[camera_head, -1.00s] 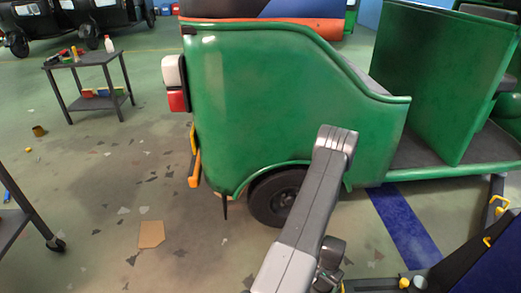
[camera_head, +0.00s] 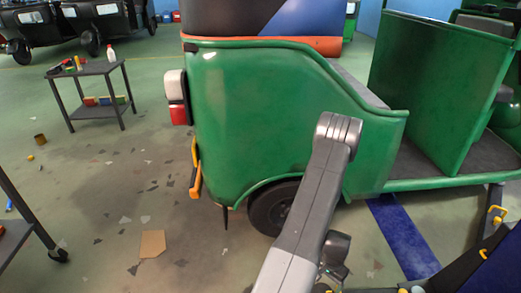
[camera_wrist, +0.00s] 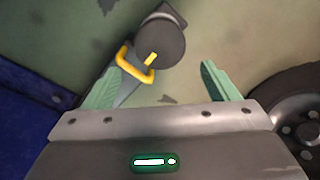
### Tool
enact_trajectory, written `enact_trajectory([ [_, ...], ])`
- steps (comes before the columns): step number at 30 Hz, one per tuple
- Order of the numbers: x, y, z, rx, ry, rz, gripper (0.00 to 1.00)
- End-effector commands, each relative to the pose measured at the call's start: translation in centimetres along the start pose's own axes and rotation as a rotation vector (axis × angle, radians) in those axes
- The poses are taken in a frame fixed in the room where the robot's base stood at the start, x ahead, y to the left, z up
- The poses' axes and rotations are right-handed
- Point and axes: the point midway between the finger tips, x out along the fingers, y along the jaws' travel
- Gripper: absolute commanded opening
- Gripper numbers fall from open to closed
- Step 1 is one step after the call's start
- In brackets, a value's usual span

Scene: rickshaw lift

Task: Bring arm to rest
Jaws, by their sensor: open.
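My arm (camera_head: 312,200) reaches up from the bottom of the head view, in front of the green rickshaw's (camera_head: 260,120) side and rear wheel (camera_head: 270,207). My gripper (camera_wrist: 155,85) shows in the wrist view with its two green fingers spread apart, open and empty. Beyond the fingers are a dark round part (camera_wrist: 158,40) and a yellow handle (camera_wrist: 133,68); whether they touch the fingers I cannot tell. In the head view my fingers are not clearly seen.
A dark wheel (camera_wrist: 290,115) is close at the right of the wrist view. A small workbench (camera_head: 90,72) with bottles stands at the back left. Another cart (camera_head: 12,235) is at the left edge.

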Motion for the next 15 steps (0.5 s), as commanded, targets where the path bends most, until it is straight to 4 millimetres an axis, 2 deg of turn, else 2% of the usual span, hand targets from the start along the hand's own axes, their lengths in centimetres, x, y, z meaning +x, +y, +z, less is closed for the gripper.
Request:
enact_trajectory([
  [1, -1.5, 0.0, 0.0, 0.000, 0.001, 0.000, 0.81],
  [7, -5.1, 0.0, 0.0, 0.001, 0.001, 0.000, 0.81],
  [8, -3.3, 0.1, 0.1, 0.001, -0.005, 0.001, 0.81],
  [9, -2.2, 0.1, 0.1, 0.001, -0.004, 0.001, 0.81],
  [15, 1.8, 0.0, 0.1, 0.000, -0.003, 0.001, 0.81],
])
